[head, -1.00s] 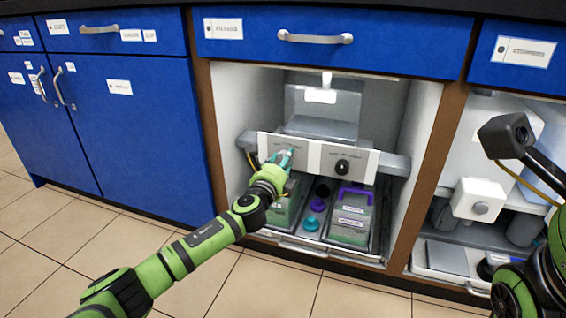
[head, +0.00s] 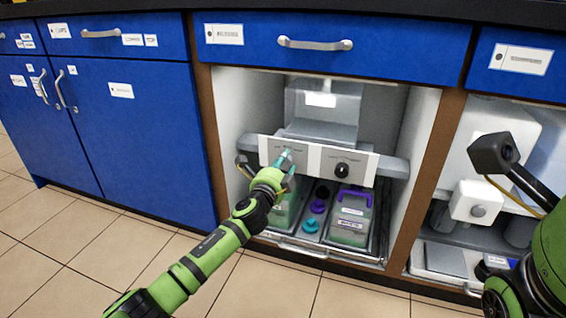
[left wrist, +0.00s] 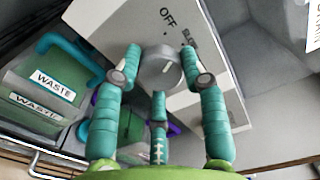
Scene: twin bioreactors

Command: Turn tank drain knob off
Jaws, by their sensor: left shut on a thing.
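The drain knob (left wrist: 162,70) is a round grey dial with a pale pointer mark on a light panel. The word OFF is printed beyond it, with a second, partly hidden label to the right. In the left wrist view, teal fingers of my left gripper (left wrist: 161,78) close on the knob from both sides, and a third finger lies below. In the head view my left gripper (head: 285,160) is at the left panel (head: 268,148) and hides this knob. The right panel (head: 360,165) has a dark knob (head: 342,170).
Below the panels stand bottles, including a green-filled waste container (left wrist: 45,75) with a teal handle and a purple-handled one (head: 350,218). Purple (head: 318,206) and teal (head: 311,225) caps sit between. Cabinet side walls and a blue drawer (head: 330,42) bound the opening.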

